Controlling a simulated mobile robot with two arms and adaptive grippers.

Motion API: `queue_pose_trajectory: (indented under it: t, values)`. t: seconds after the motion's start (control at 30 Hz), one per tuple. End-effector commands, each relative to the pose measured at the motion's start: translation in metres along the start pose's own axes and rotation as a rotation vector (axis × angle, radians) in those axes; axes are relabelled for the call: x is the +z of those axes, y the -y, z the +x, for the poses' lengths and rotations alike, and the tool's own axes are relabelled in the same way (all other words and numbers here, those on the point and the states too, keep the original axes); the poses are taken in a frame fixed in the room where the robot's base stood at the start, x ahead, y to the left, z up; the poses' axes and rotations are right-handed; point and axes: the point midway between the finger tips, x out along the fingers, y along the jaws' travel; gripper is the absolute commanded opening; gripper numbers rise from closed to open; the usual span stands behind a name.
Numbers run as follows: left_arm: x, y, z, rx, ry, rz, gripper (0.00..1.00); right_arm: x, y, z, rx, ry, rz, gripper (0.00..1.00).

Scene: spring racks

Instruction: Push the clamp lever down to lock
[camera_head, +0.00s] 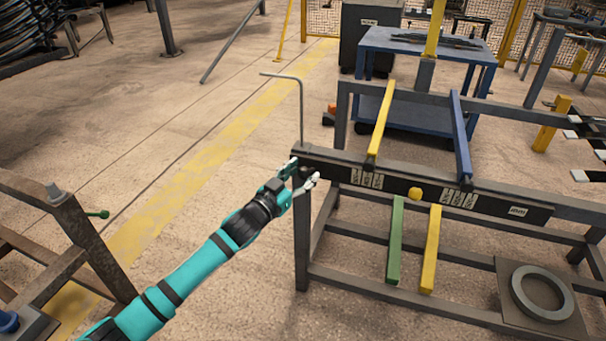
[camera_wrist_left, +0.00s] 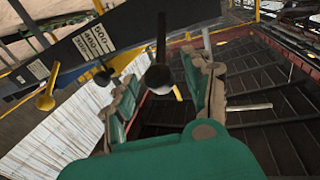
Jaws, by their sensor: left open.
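A dark lever with a round black knob (camera_wrist_left: 158,76) shows in the left wrist view, at the left end of the rack's dark bar (camera_head: 345,174). I take it for the clamp lever; in the head view my gripper mostly hides it. My left gripper (camera_head: 305,181) is open at this end of the bar. In the left wrist view its two fingers (camera_wrist_left: 166,100) stand apart, with the knob showing between and beyond them. I cannot tell whether they touch it.
A thin bent rod (camera_head: 301,110) rises beside the bar's left end. Yellow (camera_head: 381,120), blue (camera_head: 460,135) and green (camera_head: 395,240) arms stick out from the rack. A brown frame with a green knob (camera_head: 103,214) stands at left. The floor between is clear.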

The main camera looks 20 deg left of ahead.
Motion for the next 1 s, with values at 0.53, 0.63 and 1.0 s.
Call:
queue_pose_trajectory:
  t: [0.53,0.63,1.0]
  values:
    - [-0.0002,-0.0002,0.0091,0.0,0.0,0.0,0.34,-0.0025,-0.0003,-0.0035,0.001,-0.002,0.001,0.53]
    - [-0.0002,-0.0001,0.009,0.0,0.0,0.0,0.21,-0.0025,-0.0003,-0.0035,0.001,-0.002,0.0,0.53]
    - [-0.0001,-0.0003,0.0088,0.001,0.0,0.0,0.0,-0.0026,-0.0003,-0.0034,0.0,-0.003,0.0,0.53]
